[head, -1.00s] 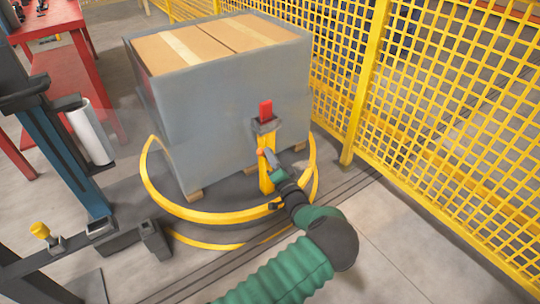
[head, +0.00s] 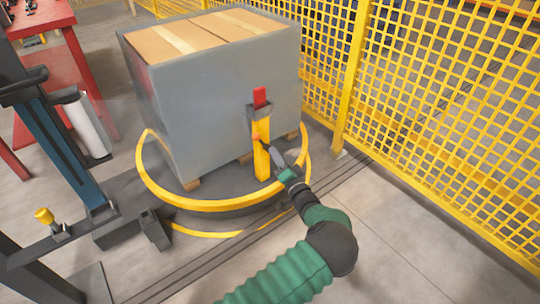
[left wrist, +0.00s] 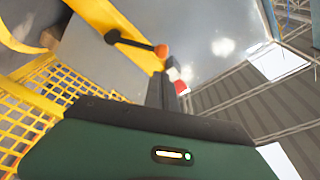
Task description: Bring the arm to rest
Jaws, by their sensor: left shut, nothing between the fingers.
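My left gripper (head: 268,149) is at the end of my green-sleeved arm, shut and empty. It is beside the yellow post (head: 262,166), close to its orange knob (head: 256,136). The post stands in front of the wrapped pallet load, with a red piece (head: 260,97) on top. In the left wrist view the orange knob (left wrist: 161,51) sits on the end of a black rod, just beyond my dark fingers (left wrist: 162,92). A small gap seems to separate knob and fingers. My right gripper is in neither view.
The grey-wrapped load with cartons on top (head: 215,95) stands on a round base with a yellow ring (head: 215,205). A yellow mesh fence (head: 450,110) runs along the right. A blue mast (head: 65,150) stands at the left. Floor at lower right is clear.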

